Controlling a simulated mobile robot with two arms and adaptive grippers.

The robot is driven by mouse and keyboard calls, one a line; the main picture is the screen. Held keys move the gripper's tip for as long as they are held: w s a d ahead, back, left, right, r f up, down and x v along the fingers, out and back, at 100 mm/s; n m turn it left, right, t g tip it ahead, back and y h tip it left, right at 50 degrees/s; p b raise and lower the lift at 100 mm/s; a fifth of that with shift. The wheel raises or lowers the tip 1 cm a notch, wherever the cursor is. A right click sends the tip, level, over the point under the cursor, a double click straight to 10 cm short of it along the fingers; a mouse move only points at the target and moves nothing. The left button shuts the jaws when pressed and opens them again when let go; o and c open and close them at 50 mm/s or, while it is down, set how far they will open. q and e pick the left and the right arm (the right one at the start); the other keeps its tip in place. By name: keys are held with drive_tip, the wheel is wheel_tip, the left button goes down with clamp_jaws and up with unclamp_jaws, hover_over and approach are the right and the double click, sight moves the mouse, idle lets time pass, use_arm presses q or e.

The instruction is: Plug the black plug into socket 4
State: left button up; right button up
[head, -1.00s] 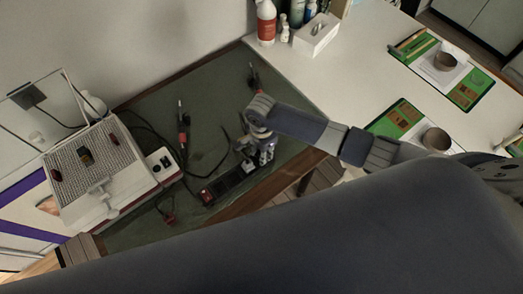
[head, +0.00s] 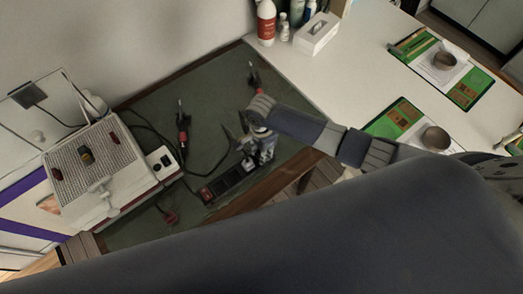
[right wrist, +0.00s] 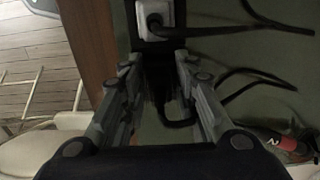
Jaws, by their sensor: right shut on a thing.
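The black power strip (head: 232,180) lies along the near edge of the green mat, with a red part at its left end. My right gripper (head: 262,152) is over its right part in the head view. In the right wrist view my right gripper (right wrist: 160,98) is shut on the black plug (right wrist: 160,88), which is dark and mostly hidden between the fingers. Its black cable (right wrist: 181,122) loops out below. A white plug (right wrist: 155,17) sits in the strip ahead of the fingers. I cannot tell whether the black plug touches a socket, or read socket numbers. My left gripper is out of view.
A pale grilled box (head: 95,160) stands at left. A tissue box (head: 317,34) and bottles stand at the back.

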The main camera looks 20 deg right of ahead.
drive_tip(key=shift+s+f, duration=0.2)
drive_tip(key=shift+f, duration=0.1)
drive_tip(key=shift+s+f+b, duration=0.3)
drive_tip(key=shift+s+f, duration=0.1)
drive_tip(key=shift+f, duration=0.1)
drive_tip(key=o, duration=1.1)
drive_tip(key=shift+f, duration=0.1)
drive_tip(key=shift+c, duration=0.2)
drive_tip(key=shift+w+f, duration=0.2)
drive_tip(key=shift+w, duration=0.15)
drive_tip(key=shift+r, duration=0.15)
